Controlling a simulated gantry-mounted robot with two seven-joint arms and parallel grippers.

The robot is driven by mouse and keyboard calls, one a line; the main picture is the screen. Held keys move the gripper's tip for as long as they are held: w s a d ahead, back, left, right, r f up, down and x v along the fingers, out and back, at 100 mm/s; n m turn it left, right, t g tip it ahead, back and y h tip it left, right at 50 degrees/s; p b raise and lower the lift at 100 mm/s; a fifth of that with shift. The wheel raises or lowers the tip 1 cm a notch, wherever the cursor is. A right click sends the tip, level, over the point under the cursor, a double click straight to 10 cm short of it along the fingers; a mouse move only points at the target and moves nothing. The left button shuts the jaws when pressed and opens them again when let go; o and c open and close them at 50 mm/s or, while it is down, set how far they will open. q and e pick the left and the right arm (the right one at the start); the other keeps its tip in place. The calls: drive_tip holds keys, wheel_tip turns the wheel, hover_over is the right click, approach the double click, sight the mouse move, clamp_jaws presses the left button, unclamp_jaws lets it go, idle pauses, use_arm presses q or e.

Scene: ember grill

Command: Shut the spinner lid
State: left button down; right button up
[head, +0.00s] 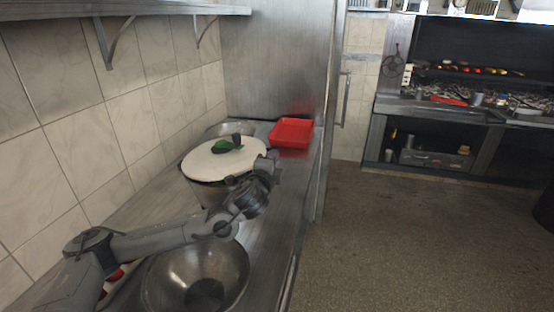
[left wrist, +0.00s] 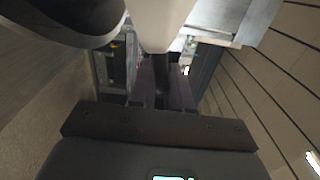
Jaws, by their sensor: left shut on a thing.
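The spinner stands on the steel counter, with its metal bowl (head: 208,193) partly hidden behind my left arm. Its round cream lid (head: 205,165) lies over the bowl's top, with a green and dark crank knob (head: 228,145) on it. I cannot tell whether the lid is fully seated. My left gripper (head: 268,160) is at the lid's right edge, shut on the lid. In the left wrist view, the pale lid (left wrist: 165,22) reaches down toward the fingers (left wrist: 162,95), and a dark part sits between them. My right gripper is not in view.
A steel bowl (head: 197,275) sits in front, under my left arm. A red tray (head: 291,132) stands behind the gripper by the tall steel panel. Another metal bowl (head: 230,128) is behind the spinner. The tiled wall borders the counter on the left.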

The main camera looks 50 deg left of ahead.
use_arm(q)
drive_tip(key=c, duration=1.2)
unclamp_jaws()
drive_tip(key=shift+o, duration=0.2)
drive_tip(key=shift+s, duration=0.1)
drive_tip(key=b+v, duration=0.1)
drive_tip(key=v, duration=0.6)
drive_tip(key=shift+d+b, duration=0.2)
drive_tip(key=shift+b, duration=0.15)
drive_tip(key=shift+s+d, duration=0.1)
